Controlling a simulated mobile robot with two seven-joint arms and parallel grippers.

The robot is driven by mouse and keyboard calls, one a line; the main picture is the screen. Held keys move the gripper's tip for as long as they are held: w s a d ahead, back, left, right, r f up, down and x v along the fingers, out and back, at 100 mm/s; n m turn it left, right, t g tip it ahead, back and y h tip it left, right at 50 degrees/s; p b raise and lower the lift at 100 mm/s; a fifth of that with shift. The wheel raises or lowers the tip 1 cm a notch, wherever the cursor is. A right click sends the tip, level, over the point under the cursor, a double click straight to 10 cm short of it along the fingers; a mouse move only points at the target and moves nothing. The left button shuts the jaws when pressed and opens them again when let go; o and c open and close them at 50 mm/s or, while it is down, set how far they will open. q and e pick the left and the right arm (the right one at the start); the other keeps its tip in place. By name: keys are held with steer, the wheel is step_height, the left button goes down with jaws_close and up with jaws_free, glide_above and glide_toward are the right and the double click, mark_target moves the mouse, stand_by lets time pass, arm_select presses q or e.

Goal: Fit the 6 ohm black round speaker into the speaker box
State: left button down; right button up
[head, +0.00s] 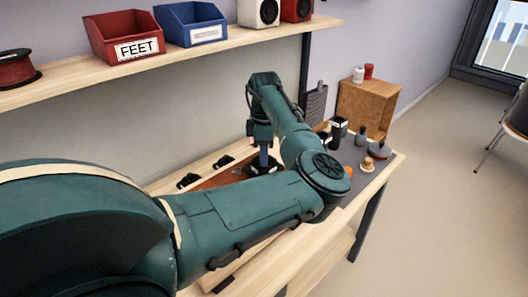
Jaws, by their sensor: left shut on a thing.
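My left gripper (263,158) points down over the workbench, behind my own left forearm. It is shut on a black thing (262,169), small in the picture and partly hidden by the arm; its round shape and any ohm marking cannot be read. A reddish-brown wooden surface (222,178) lies beside and under it, partly covered by my arm; I cannot tell whether it is the speaker box. My right gripper is not in view.
The workbench (386,166) carries small black parts (188,180), dark cylinders (338,130) and a wooden cabinet (368,108). Above, a shelf (70,82) holds a red FEET bin (122,36), a blue bin (190,22), a wire spool (16,68) and speakers (258,12).

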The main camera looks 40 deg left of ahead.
arm_select(q)
steer(key=shift+f, duration=1.25)
stand_by(1.8)
steer(key=c, duration=1.2)
jaws_free()
steer(key=shift+o, duration=0.2)
steer(key=shift+f, duration=0.1)
